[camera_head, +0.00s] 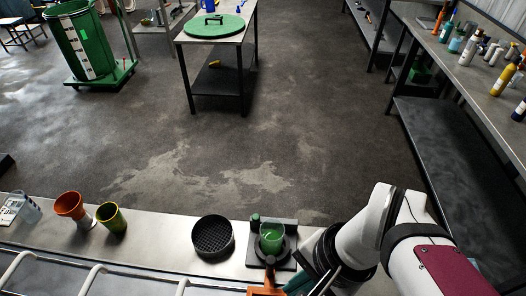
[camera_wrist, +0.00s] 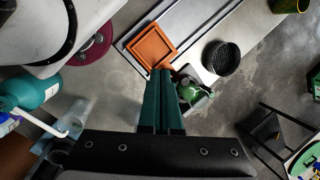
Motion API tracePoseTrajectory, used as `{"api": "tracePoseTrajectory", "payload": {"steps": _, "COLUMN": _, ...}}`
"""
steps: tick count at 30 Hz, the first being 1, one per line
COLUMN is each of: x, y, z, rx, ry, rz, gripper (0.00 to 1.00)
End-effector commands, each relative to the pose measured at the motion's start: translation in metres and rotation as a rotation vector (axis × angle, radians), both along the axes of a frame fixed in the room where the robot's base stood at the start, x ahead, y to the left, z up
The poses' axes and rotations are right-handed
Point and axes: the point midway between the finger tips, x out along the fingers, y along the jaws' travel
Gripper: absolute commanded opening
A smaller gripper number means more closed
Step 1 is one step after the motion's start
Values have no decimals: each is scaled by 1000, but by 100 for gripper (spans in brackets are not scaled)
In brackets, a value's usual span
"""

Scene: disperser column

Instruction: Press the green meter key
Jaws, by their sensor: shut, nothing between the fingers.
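My gripper (camera_wrist: 161,73) is shut and empty, its two long teal fingers side by side in the wrist view. In the head view a teal part of it (camera_head: 298,283) shows at the bottom edge, close to the dispenser. The dispenser (camera_head: 282,224) has a dark base and stands on the near bench. A green cup (camera_head: 271,237) sits in it, with a small green knob at its back left. In the wrist view the green part (camera_wrist: 189,89) is just right of the fingers, partly hidden by them. I cannot tell which green part is the meter key.
A black mesh-topped round holder (camera_head: 213,237) stands left of the dispenser. An orange square tray (camera_wrist: 152,46) lies near the fingertips. An orange cup (camera_head: 70,205) and an olive cup (camera_head: 111,217) stand farther left. The bench between cups and round holder is clear.

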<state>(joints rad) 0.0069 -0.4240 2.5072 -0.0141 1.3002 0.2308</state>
Motion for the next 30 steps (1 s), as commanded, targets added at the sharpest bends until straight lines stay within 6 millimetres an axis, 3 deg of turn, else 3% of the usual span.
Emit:
{"api": "tracePoseTrajectory", "payload": {"steps": 3, "x": 43, "y": 34, "z": -1, "rx": 161, "ry": 125, "rz": -356, "gripper": 0}}
{"api": "tracePoseTrajectory", "payload": {"steps": 7, "x": 101, "y": 64, "z": -8, "rx": 325, "ry": 311, "rz": -810, "gripper": 0}}
{"api": "tracePoseTrajectory", "payload": {"steps": 12, "x": 169, "y": 80, "z": -30, "rx": 477, "ry": 571, "rz": -1352, "gripper": 0}}
{"api": "tracePoseTrajectory", "payload": {"steps": 15, "x": 195, "y": 81, "z": -44, "rx": 528, "ry": 684, "rz": -1574, "gripper": 0}}
{"api": "tracePoseTrajectory", "payload": {"steps": 21, "x": 215, "y": 80, "z": -56, "rx": 567, "ry": 780, "rz": -1757, "gripper": 0}}
{"api": "tracePoseTrajectory", "payload": {"steps": 30, "x": 215, "y": 80, "z": -56, "rx": 568, "ry": 782, "rz": -1760, "gripper": 0}}
